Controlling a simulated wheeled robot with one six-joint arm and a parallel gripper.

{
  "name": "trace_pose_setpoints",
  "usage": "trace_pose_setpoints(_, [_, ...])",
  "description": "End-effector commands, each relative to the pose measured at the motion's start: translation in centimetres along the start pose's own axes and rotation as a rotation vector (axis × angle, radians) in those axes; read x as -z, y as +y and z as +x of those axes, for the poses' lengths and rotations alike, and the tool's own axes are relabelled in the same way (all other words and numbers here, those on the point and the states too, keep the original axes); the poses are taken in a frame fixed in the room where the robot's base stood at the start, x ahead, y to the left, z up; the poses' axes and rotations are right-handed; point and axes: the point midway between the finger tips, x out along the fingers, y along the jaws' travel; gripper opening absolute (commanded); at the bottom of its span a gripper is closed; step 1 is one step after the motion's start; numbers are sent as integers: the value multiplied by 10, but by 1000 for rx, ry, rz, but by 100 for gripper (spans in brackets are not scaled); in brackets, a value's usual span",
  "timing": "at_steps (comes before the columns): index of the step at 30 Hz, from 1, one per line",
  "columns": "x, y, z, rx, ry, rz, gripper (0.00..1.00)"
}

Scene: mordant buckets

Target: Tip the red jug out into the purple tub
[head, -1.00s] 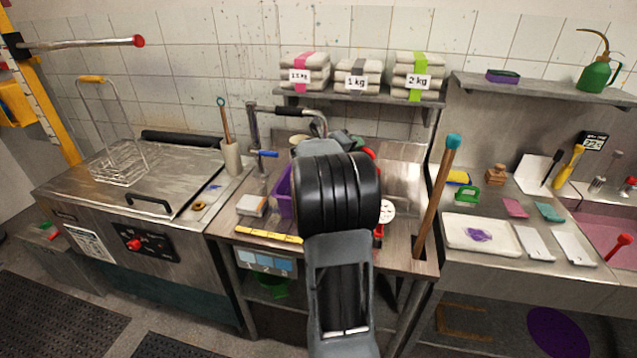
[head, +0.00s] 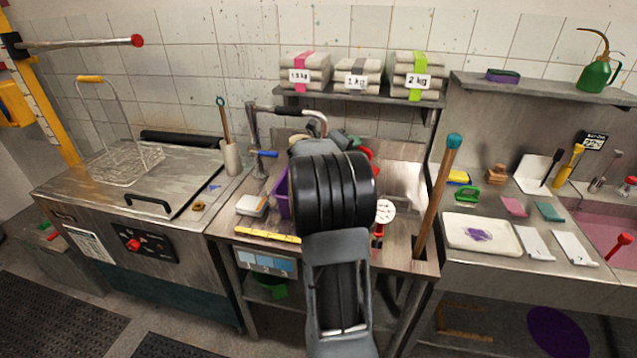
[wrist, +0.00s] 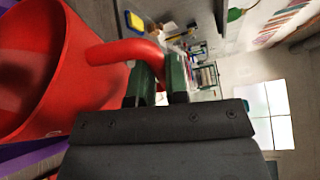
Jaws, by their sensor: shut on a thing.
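The red jug (wrist: 85,95) fills the left of the wrist view, with its handle (wrist: 125,52) between the green fingertips. My gripper (wrist: 158,82) is shut on that handle. The jug's hollow inside shows, but I cannot tell what it holds or how far it is tilted. In the head view my arm covers most of the jug; a red edge (head: 369,153) shows behind it. The purple tub (head: 282,198) stands on the bench, largely hidden behind my arm. Purple surfaces show below the jug in the wrist view (wrist: 32,160).
A white-faced dial (head: 385,211) stands right of my arm, and a wooden pole with a teal end (head: 437,195) leans beyond it. A tap (head: 290,112) rises behind the tub. A shelf (head: 360,97) bears stacked bags. A white block (head: 252,206) lies left of the tub.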

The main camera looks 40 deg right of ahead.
Motion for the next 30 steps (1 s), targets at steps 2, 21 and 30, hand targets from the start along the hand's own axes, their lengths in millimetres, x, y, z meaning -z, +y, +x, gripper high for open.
trace_pose_setpoints(2, [-1,-1,0,3,0,-2,0])
trace_pose_setpoints(21, [-2,0,-1,13,2,-25,0])
trace_pose_setpoints(30, [-3,0,-1,17,2,-35,0])
